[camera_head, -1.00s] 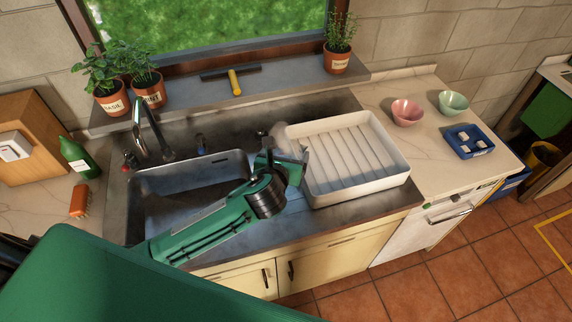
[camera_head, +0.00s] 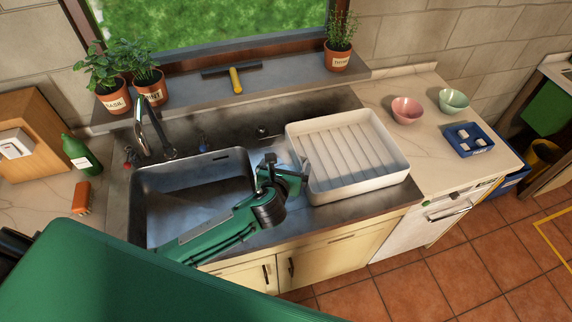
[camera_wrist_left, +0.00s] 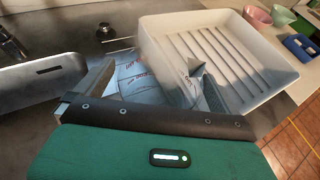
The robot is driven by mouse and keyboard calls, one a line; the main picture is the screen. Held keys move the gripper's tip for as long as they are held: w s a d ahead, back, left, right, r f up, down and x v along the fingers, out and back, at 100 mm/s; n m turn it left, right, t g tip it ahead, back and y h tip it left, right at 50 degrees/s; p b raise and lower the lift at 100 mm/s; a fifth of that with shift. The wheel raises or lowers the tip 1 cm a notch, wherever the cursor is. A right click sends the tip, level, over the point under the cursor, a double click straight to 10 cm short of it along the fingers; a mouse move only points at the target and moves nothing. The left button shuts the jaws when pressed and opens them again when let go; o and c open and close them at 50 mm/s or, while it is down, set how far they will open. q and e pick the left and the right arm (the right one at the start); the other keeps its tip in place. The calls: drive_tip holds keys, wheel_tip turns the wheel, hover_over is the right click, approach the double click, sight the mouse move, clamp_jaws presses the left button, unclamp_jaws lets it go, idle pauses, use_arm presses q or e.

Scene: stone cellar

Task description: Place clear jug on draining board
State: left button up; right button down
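The clear jug (camera_wrist_left: 135,75) is see-through with red markings and shows between the fingers of my left gripper (camera_wrist_left: 150,80) in the wrist view. My left gripper (camera_head: 280,172) is shut on the jug, left of the draining board. In the head view the jug is mostly hidden behind the gripper, with only a pale part showing. The draining board (camera_head: 398,178) is a white ribbed tray with raised walls, empty, on the counter right of the sink. In the wrist view its near left wall (camera_wrist_left: 158,62) is close beside the jug. My right gripper is not in view.
The sink basin (camera_head: 148,205) and tap (camera_head: 152,130) are on the left. A pink bowl (camera_head: 407,110), a green bowl (camera_head: 453,101) and a blue tray (camera_head: 466,151) stand right of the board. Potted herbs and a squeegee (camera_head: 235,80) are on the sill.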

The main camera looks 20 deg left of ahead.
use_arm(q)
drive_tip(key=shift+r, duration=0.1)
drive_tip(key=b+v, duration=0.2)
drive_tip(key=v, duration=1)
drive_tip(key=shift+b, duration=0.4)
